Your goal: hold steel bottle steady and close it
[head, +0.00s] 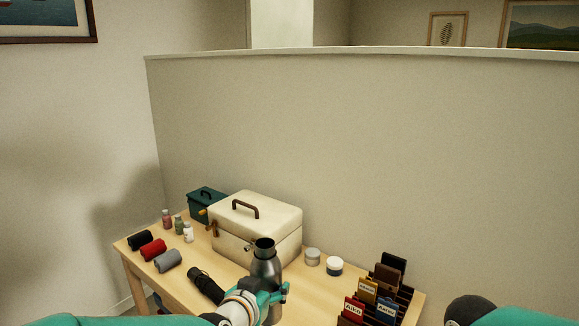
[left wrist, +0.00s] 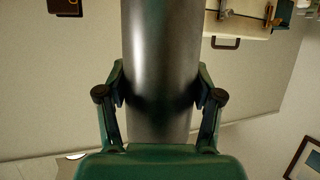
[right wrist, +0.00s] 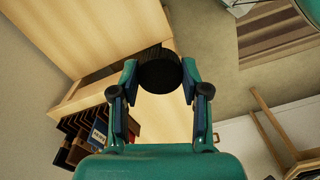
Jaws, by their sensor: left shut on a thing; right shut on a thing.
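The steel bottle (head: 266,265) is upright near the front of the table, its dark open mouth facing up. My left gripper (head: 270,297) is shut around its body. In the left wrist view the grey bottle (left wrist: 160,50) runs between the two fingers of the left gripper (left wrist: 160,88). In the right wrist view my right gripper (right wrist: 159,82) is shut on a black ribbed round cap (right wrist: 158,68), held apart from the bottle. The right gripper and cap are not in the head view; only part of my right arm shows at lower right.
On the wooden table (head: 185,288), a cream case (head: 255,225) stands behind the bottle. A black cylinder (head: 206,286) lies left of it. Two small jars (head: 334,266) stand to the right, then a dark rack with coloured labelled items (head: 354,306). Rolled cloths (head: 153,249) lie at left.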

